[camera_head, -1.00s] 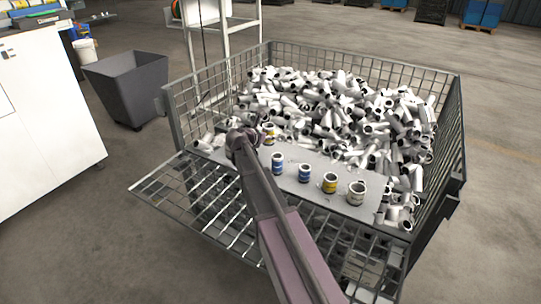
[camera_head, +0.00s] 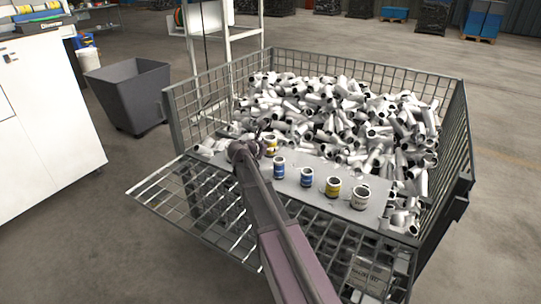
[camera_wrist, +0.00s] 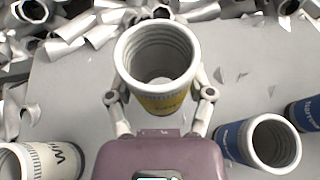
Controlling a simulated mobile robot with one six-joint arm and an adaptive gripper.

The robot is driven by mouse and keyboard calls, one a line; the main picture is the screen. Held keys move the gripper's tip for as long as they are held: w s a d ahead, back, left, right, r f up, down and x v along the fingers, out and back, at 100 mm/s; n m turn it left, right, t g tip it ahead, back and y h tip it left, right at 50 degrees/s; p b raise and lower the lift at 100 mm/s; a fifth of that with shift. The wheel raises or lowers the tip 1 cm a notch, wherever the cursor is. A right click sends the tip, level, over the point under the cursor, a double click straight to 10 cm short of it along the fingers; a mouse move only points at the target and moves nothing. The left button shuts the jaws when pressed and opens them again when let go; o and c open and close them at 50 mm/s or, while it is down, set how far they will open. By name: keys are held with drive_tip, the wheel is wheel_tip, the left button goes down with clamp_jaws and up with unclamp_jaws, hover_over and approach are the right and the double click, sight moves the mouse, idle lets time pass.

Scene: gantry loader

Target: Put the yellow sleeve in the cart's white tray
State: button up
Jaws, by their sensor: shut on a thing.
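A yellow sleeve (camera_wrist: 165,104), a short open cylinder with a white rim and ribbed inside, stands upright between the fingers of my gripper (camera_wrist: 162,97) in the wrist view. The fingers are shut on it from both sides. In the head view, my gripper (camera_head: 261,144) is at the left end of the sleeve row, with the yellow sleeve (camera_head: 271,147) partly hidden behind it. I cannot tell whether the sleeve is lifted off the grey board (camera_head: 322,205). A second yellow sleeve (camera_head: 333,187) stands farther right. I cannot make out a cart or white tray.
Another white sleeve (camera_wrist: 50,161) and a close blue sleeve (camera_wrist: 262,142) flank my gripper. White pipe pieces (camera_head: 330,110) fill the mesh cage (camera_head: 175,125) behind. A dark bin (camera_head: 128,95) stands left.

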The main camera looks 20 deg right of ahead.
sight(269, 153)
drive_tip(key=shift+f+b, duration=1.6)
drive_tip(key=shift+f, duration=0.15)
drive_tip(key=shift+f, duration=0.15)
drive_tip(key=o, duration=1.3)
drive_tip(key=shift+r, duration=0.2)
drive_tip(key=shift+s+a+r, duration=0.1)
drive_tip(key=shift+a+r, duration=0.05)
drive_tip(key=shift+a, duration=0.05)
drive_tip(key=p+v, duration=0.4)
drive_tip(key=v, duration=0.5)
drive_tip(key=shift+s+a+r, duration=0.2)
drive_tip(key=shift+a+r, duration=0.05)
drive_tip(key=shift+p+v, duration=0.35)
drive_tip(key=shift+v, duration=0.5)
drive_tip(key=shift+a+f, duration=0.1)
drive_tip(key=shift+f, duration=0.05)
